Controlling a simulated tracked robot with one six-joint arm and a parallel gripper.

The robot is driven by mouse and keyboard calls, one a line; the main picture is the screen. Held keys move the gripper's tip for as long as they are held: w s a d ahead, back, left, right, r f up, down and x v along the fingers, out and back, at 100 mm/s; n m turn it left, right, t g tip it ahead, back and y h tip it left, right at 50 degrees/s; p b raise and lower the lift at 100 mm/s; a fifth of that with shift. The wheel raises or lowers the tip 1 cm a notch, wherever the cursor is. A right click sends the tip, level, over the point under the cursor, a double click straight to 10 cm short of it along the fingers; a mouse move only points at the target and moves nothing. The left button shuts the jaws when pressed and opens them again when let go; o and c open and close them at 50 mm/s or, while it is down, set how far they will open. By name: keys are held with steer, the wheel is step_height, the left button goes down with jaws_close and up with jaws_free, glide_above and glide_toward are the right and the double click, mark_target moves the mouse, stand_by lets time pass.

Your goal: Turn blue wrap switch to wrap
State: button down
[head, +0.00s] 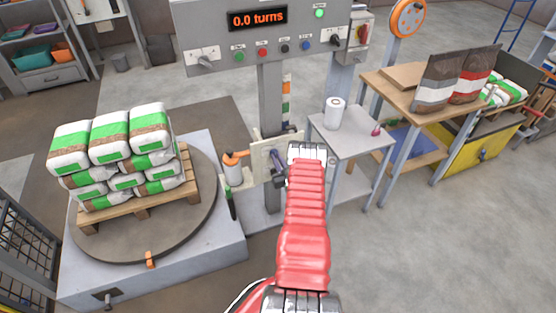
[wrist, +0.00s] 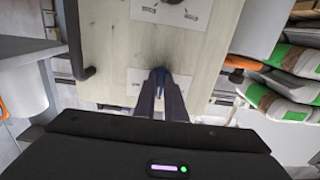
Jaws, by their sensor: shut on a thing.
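A pale panel (head: 262,160) is fixed low on the grey column of the wrapper; it also fills the middle of the wrist view (wrist: 125,55). My gripper (head: 279,166) is at the front of this panel. A second label with two small drawings is higher on the panel.
A turntable (head: 88,238) with a pallet of green-and-white bags (head: 125,137) stands at left. The control box (head: 262,50) above reads 0.0 turns. A small grey table (head: 357,142) stands right of the panel. A black handle (wrist: 76,70) sticks out at the panel's left in the wrist view.

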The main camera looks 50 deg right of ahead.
steer(key=shift+s, duration=0.1)
steer(key=c, duration=1.8)
jaws_free()
steer(key=v, duration=1.3)
steer(key=shift+s+a+f, duration=0.1)
steer(key=shift+s+a, duration=0.05)
steer(key=shift+s, duration=0.15)
